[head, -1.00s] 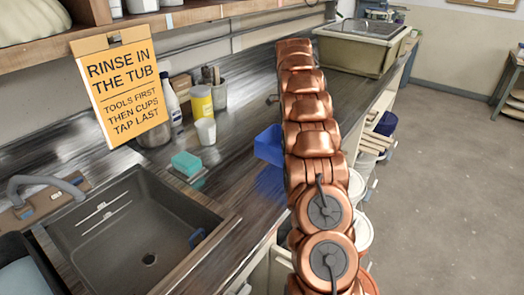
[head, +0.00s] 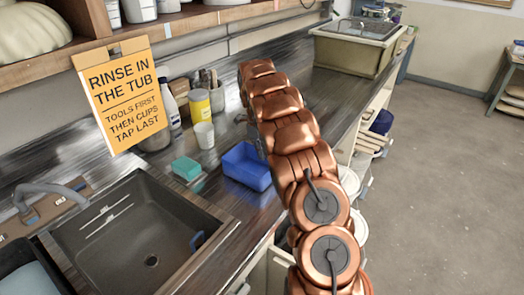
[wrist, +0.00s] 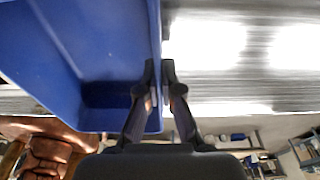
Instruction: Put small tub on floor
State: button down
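The small tub is a blue open box (head: 246,168) at the counter, right of the teal sponge, partly overlapped by my copper arm. I cannot tell whether its base touches the counter. In the wrist view the tub (wrist: 75,45) fills the left side, with its inside showing. My gripper (wrist: 160,75) has one dark finger on each side of the tub's wall, closed on it. In the head view my arm hides the gripper. Grey concrete floor (head: 440,190) lies right of the counter.
A sink (head: 145,240) is at lower left, with a teal sponge (head: 186,168) and white cup (head: 204,135) nearby. A larger lidded tub (head: 350,52) stands at the counter's far end. The floor beyond is open.

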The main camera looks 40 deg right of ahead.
jog(key=shift+f, duration=0.15)
jog(key=shift+f, duration=0.1)
jog(key=c, duration=1.3)
grip_release()
jog(key=shift+r, duration=0.2)
jog(key=r, duration=0.4)
jog(key=w+r+p, duration=0.1)
jog(key=r, duration=0.6)
jog(key=shift+w+a+r+p, duration=0.15)
jog(key=shift+w+r+p, duration=0.2)
jog(key=shift+w, duration=0.05)
jog(key=shift+a, duration=0.1)
